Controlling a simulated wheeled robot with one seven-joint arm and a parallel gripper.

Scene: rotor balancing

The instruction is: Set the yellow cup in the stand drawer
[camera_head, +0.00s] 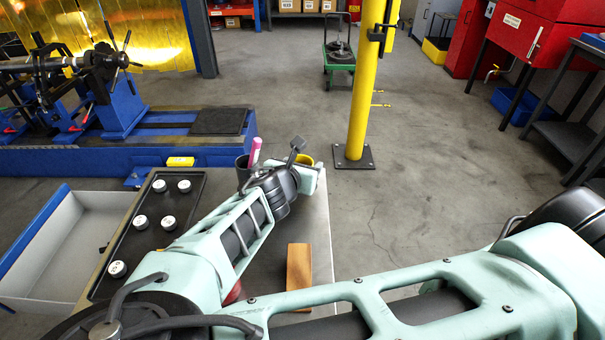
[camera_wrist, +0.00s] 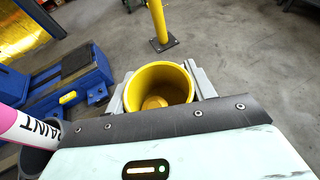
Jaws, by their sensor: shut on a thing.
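The yellow cup (camera_wrist: 158,88) is upright between the two jaws of my gripper (camera_wrist: 160,90) in the wrist view, with its open mouth toward the camera. My gripper is shut on it. In the head view only a bit of the yellow cup (camera_head: 303,161) shows behind my wrist at the far end of the bench top. The stand drawer (camera_head: 95,215) is pulled open at the left, a pale grey box with a blue front edge; its visible floor is bare. I cannot tell whether the cup touches the bench.
A dark cup (camera_head: 243,170) holding a pink paint marker (camera_head: 255,150) stands left of my gripper. A black tray (camera_head: 150,215) with several white-topped weights lies beside the drawer. A wooden block (camera_head: 299,265) lies on the bench. A yellow post (camera_head: 360,90) rises beyond it.

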